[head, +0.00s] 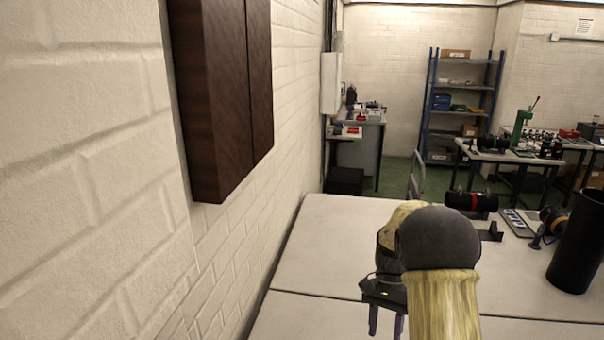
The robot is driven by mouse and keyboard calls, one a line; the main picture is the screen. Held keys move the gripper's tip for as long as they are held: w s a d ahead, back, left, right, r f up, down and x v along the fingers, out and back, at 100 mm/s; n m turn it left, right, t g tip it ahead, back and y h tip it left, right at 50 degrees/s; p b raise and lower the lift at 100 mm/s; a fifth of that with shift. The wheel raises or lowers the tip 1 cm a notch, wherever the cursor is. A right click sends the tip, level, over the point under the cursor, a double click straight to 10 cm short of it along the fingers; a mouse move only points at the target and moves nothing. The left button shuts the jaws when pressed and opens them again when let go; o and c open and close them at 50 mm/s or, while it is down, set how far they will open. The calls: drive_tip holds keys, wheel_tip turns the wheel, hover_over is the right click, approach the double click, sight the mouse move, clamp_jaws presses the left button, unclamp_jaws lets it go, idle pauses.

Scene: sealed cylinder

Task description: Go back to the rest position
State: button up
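My gripper (386,331) hangs above the near part of the pale table (330,235), left of the black parts. Its two fingers point down and stand apart, with only table showing between them. My arm, with its dark rounded joint and yellowish cover, hides part of the table. A black cylinder with a red band (464,201) lies on its side on a dark stand at the table's far side. A tall dark open-topped cylinder (578,240) stands upright at the right.
A small dark device on a stand (549,222) and a flat panel (519,222) are at the back right. A brown wall cabinet (220,90) juts from the brick wall at left. The table's left side is clear. Workbenches and blue shelving (461,100) stand farther back.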

drive_tip(key=s+a+r+n+t, duration=0.1)
drive_tip(key=s+a+n+t, duration=0.1)
drive_tip(key=s, duration=0.5)
drive_tip(key=s+a+r+n+t+h, duration=0.1)
drive_tip(key=s+n+t, duration=0.4)
drive_tip(key=s, duration=0.3)
drive_tip(key=shift+a+r+n+t, duration=0.3)
drive_tip(key=shift+a+r+n, duration=0.1)
drive_tip(key=shift+n, duration=0.1)
idle(0.4)
